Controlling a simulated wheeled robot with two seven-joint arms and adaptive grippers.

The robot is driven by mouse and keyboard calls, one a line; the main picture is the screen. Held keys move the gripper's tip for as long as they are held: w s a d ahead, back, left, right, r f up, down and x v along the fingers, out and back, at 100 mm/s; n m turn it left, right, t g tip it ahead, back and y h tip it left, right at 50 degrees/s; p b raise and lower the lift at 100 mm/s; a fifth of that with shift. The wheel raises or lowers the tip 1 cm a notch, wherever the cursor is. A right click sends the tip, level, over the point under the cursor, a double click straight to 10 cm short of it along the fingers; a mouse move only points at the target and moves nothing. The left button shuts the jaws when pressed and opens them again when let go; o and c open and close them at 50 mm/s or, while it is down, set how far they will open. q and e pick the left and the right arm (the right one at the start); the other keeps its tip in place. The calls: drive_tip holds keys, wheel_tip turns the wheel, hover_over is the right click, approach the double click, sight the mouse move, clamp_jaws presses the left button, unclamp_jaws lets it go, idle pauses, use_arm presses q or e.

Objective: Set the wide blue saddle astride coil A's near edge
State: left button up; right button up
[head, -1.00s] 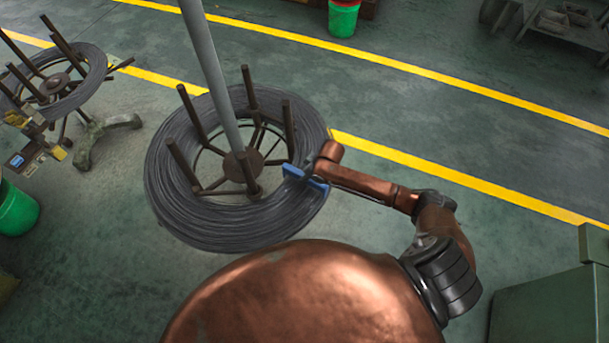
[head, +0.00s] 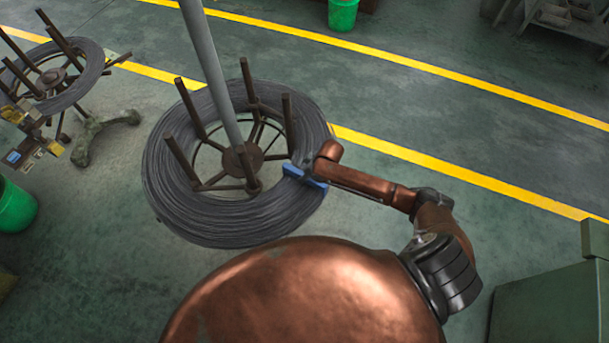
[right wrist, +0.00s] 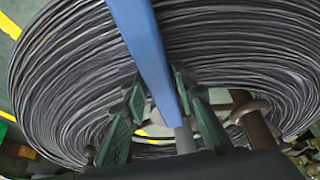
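Coil A (head: 185,200) is the large dark wire coil on a stand with upright posts, at centre left in the head view. It fills much of the right wrist view (right wrist: 230,45). The wide blue saddle (head: 318,183) is at its right side, lying roughly radially across the wire. My right gripper (head: 309,173) is shut on the saddle; in the right wrist view the blue bar (right wrist: 146,50) runs between the green fingers (right wrist: 160,88). Whether the saddle touches the wire is hidden. My left gripper is not in view.
A second coil (head: 85,75) stands at upper left. Green bins (head: 15,207) (head: 343,14) stand apart. A green cabinet (head: 550,305) is at lower right. Floor right of the coil is clear.

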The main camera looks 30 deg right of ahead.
drive_tip(key=o, duration=0.3)
drive_tip(key=shift+r, duration=0.1)
drive_tip(key=w+a+p+v, duration=0.1)
drive_tip(key=p+v, duration=0.7)
drive_tip(key=v, duration=1)
drive_tip(key=shift+w+r, duration=0.35)
drive_tip(key=shift+r, duration=0.2)
drive_tip(key=shift+a, duration=0.1)
idle(0.6)
